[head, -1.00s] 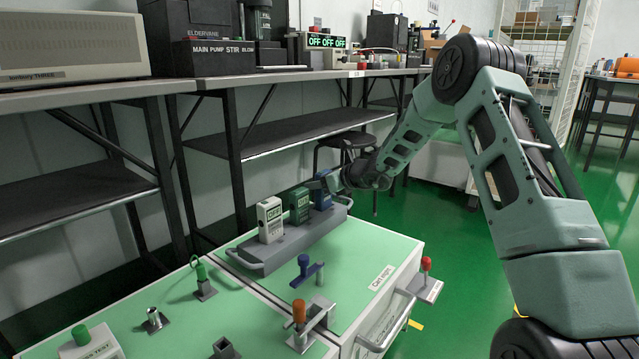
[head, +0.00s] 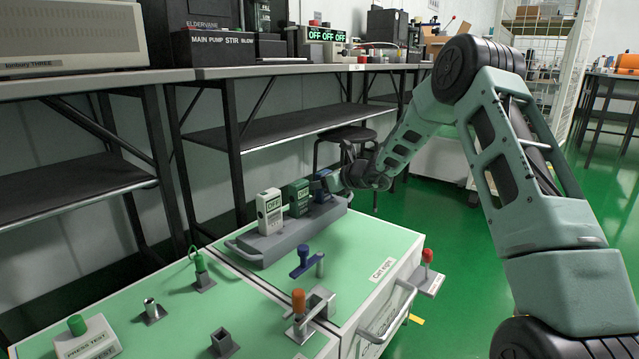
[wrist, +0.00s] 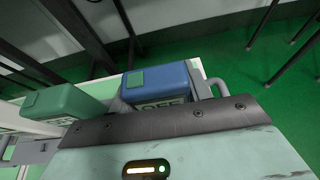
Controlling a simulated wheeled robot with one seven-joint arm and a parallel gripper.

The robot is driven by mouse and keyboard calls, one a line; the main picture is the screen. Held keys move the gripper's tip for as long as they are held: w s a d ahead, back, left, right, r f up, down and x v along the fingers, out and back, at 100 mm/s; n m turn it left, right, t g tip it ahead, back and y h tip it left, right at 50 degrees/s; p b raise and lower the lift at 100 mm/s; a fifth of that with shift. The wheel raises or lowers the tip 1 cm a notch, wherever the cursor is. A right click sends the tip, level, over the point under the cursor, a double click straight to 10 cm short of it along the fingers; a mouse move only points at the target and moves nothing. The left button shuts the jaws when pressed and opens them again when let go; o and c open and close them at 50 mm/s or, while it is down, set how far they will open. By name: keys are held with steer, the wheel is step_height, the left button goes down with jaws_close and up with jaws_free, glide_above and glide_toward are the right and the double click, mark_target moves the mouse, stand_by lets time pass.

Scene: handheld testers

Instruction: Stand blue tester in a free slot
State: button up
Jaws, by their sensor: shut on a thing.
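The blue tester (head: 322,194) is at the right end of the long grey holder (head: 293,239), roughly upright beside the green tester. My gripper (head: 325,184) is shut on it. In the wrist view, the blue tester (wrist: 163,82) shows beyond the dark edge of my gripper, with its label partly covered. The green tester (head: 298,198) stands in the holder's middle, and the white tester (head: 269,211) stands at its left. The green tester also shows in the wrist view (wrist: 62,103). The blue tester's lower end and its slot are hidden, so I cannot tell whether it is fully seated.
The holder sits at the back of a green-topped cart (head: 352,252). Nearer are a blue-knobbed fixture (head: 303,254), an orange-handled clamp (head: 299,302) and a red knob (head: 427,256) at the right edge. A dark shelf (head: 280,130) stands behind.

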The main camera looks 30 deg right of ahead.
steer(key=shift+f, duration=0.25)
steer(key=o, duration=1.1)
steer(key=p+v, duration=0.7)
steer(key=v, duration=1)
steer(key=shift+p, duration=0.4)
steer(key=shift+s+r, duration=0.15)
